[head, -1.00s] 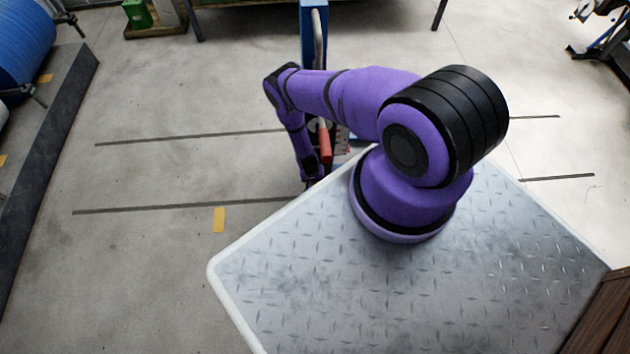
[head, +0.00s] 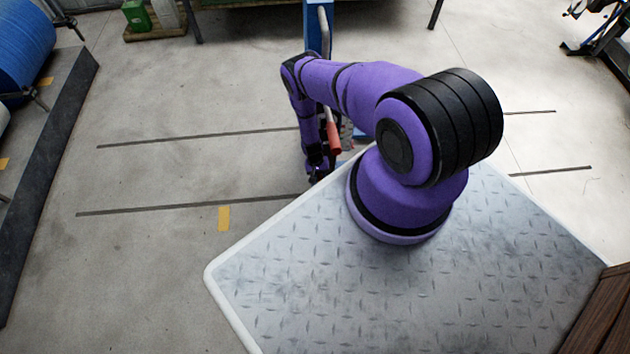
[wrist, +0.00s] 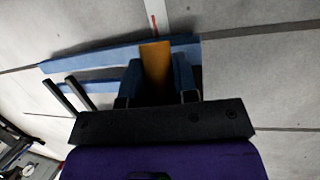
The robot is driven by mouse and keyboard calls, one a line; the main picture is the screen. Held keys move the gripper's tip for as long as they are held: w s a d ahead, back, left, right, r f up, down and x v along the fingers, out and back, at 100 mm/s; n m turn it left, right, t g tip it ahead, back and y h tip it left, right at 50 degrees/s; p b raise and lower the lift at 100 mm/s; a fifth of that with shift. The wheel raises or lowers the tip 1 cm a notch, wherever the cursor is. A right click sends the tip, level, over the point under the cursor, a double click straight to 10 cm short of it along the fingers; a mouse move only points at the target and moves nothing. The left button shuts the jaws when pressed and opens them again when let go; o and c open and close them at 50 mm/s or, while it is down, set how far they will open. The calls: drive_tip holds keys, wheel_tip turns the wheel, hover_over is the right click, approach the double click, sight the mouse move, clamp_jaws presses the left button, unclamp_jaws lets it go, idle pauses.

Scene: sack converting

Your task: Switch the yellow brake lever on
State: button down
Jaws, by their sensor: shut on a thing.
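The yellow brake lever (wrist: 155,62) shows in the wrist view as a flat yellow bar between the two dark fingers of my gripper (wrist: 157,82). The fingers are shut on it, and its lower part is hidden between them. In the head view my gripper (head: 318,172) is low, just beyond the far left edge of the metal plate, beside a red handle (head: 333,138). The yellow lever cannot be made out in the head view.
A blue post (head: 317,35) with a grey bar stands behind my arm. Blue beams (wrist: 95,58) lie around the lever in the wrist view. A blue roll (head: 22,40) is far left. The floor (head: 150,270) on the left is clear.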

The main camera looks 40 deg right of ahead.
idle(0.3)
drive_tip(key=c, duration=0.9)
unclamp_jaws()
drive_tip(key=shift+a, duration=0.15)
